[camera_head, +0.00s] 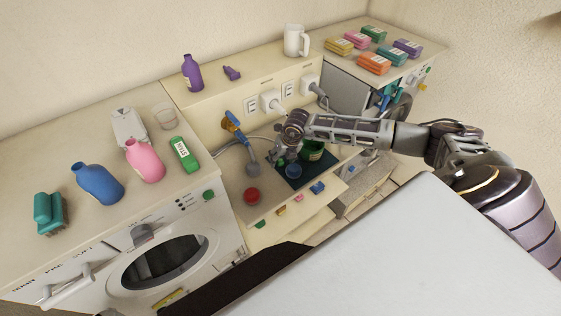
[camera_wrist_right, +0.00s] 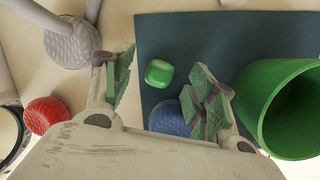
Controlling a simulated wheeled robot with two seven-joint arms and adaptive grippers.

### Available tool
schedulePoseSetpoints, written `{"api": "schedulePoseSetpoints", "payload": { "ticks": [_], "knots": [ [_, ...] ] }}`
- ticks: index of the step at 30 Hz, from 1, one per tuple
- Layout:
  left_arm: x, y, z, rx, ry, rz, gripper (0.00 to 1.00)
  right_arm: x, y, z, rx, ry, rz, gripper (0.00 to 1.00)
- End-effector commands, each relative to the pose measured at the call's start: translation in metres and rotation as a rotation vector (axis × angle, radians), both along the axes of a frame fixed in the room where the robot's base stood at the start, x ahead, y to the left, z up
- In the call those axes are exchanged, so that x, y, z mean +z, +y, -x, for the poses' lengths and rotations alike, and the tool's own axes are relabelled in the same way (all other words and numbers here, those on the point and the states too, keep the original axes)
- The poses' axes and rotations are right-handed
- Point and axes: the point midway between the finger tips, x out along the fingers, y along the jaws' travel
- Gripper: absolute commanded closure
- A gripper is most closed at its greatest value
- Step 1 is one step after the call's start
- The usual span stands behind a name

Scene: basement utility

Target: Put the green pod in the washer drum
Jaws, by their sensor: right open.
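The green pod (camera_wrist_right: 159,72) is a small rounded green block. It lies on the dark blue mat (camera_wrist_right: 220,35) in the right wrist view, between the spread fingers of my right gripper. In the head view I cannot make it out; my gripper seems to cover it. My right gripper (camera_head: 279,158) is open and empty, over the mat's left part. I cannot tell how high it is above the pod. The washer (camera_head: 205,231) stands at the lower left, and its round dark-glass door (camera_head: 165,262) looks shut. The drum inside is hidden. My left gripper is out of view.
A green cup (camera_wrist_right: 266,105) stands right of the gripper. A blue round thing (camera_wrist_right: 169,118) is beside the right finger. A red knob-like thing (camera_wrist_right: 46,115) and a grey ribbed head (camera_wrist_right: 70,42) lie left. Bottles (camera_head: 144,160) and a green box (camera_head: 184,154) crowd the washer's top.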

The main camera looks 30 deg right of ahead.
Motion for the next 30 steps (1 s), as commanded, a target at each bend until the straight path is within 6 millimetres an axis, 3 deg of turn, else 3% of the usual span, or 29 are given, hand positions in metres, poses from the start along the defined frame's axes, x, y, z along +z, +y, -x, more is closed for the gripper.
{"api": "schedulePoseSetpoints", "payload": {
  "ticks": [18,28,30],
  "knots": [
    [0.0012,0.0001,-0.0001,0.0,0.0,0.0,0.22,-0.0068,0.0003,-0.0012,0.0,0.001,0.001,0.43],
    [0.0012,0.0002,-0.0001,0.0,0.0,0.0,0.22,-0.0068,0.0003,-0.0012,0.0,0.001,0.001,0.85],
    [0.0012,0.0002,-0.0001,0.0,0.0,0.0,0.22,-0.0068,0.0003,-0.0012,0.0,0.001,0.001,0.86]
  ]
}}
